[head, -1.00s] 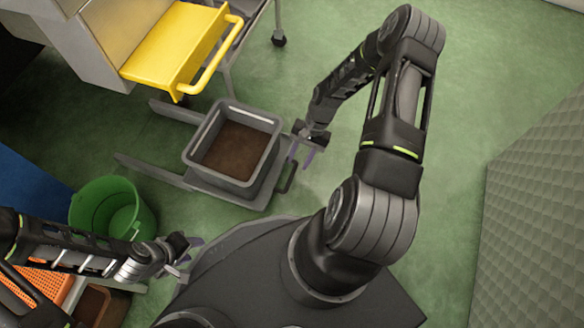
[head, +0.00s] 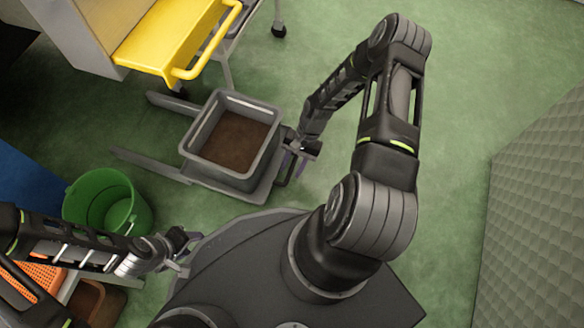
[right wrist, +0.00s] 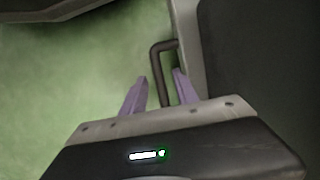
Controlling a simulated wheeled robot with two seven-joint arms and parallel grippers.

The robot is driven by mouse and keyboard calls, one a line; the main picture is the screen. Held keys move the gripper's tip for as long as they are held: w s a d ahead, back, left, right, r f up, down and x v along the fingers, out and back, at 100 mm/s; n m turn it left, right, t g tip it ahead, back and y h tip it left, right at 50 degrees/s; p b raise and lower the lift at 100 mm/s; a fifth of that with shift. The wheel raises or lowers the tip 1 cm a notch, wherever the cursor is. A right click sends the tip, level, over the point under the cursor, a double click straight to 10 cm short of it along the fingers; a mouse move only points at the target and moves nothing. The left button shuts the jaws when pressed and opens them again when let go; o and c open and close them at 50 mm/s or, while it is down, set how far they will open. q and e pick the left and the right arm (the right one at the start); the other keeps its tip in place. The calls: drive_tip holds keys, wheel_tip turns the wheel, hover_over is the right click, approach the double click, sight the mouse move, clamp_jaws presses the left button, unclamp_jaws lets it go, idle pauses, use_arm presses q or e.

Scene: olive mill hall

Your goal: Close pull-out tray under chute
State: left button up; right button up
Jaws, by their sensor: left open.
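The grey pull-out tray (head: 262,188) stands out on its rails from below the machine and carries a grey bin (head: 187,148) with brown contents. Its dark bar handle (head: 296,170) is on the right end; the handle also shows in the right wrist view (right wrist: 158,62). My right gripper (head: 290,163) is at this handle. In the right wrist view its two purple fingers (right wrist: 160,76) are apart, with the handle bar between them and a gap at the left finger. My left gripper (head: 188,254) is open and empty, low at the left, away from the tray.
A yellow panel with a bar handle (head: 165,36) juts from the machine above the tray. A green bucket (head: 105,203) and an orange basket (head: 42,276) stand at the left. A quilted grey block (head: 540,220) stands at the right, with open green floor before it.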

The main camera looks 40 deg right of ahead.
clamp_jaws()
idle(0.4)
idle(1.1)
